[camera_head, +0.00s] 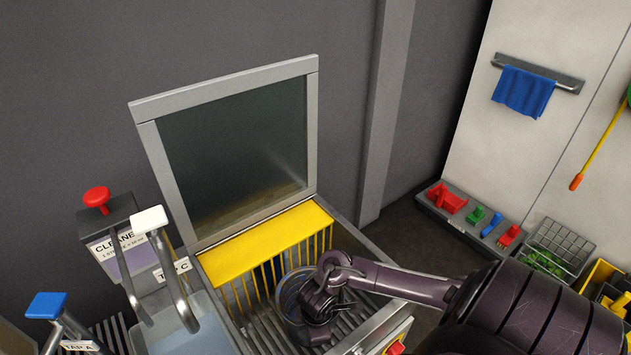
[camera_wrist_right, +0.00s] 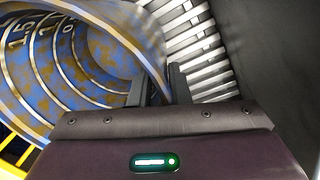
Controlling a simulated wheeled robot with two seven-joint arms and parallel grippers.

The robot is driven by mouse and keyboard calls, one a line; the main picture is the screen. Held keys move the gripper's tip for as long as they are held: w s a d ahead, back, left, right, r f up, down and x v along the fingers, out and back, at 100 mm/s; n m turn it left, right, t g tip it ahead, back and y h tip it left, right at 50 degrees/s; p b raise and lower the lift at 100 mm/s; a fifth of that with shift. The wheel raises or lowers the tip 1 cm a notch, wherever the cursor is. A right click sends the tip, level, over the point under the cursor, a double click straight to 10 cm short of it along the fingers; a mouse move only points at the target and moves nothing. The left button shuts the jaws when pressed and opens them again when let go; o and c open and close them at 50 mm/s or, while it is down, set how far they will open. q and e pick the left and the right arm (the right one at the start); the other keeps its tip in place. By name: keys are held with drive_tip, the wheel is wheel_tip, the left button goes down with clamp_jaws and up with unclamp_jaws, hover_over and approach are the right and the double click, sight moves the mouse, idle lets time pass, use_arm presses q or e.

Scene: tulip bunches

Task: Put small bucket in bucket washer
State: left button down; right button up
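The bucket washer (camera_head: 372,322) stands open in the head view, its windowed lid (camera_head: 148,105) raised behind it. Its basin has a grey slatted floor and a yellow guard with bars. The small bucket (camera_head: 286,291) is inside the washer opening, close to the slats and partly hidden by my right gripper. In the right wrist view the bucket (camera_wrist_right: 75,62) looks tilted, with a blue, worn inside and ring markings. My right gripper (camera_wrist_right: 158,90) has its fingers on both sides of the bucket's wall near the rim. My left gripper is not in view.
A sink (camera_head: 170,325) with taps and a cleaner dispenser (camera_head: 118,240) with a red knob adjoin the washer on the left. A grey tray (camera_head: 432,207) of coloured tools and a wire basket (camera_head: 560,240) are at the right by the wall.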

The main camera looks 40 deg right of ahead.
drive_tip(key=shift+o, duration=0.9)
drive_tip(key=shift+r, duration=0.1)
wheel_tip(320, 180, up, 12)
drive_tip(key=s+p, duration=0.1)
drive_tip(key=p, duration=0.4)
drive_tip(key=shift+a+p, duration=0.3)
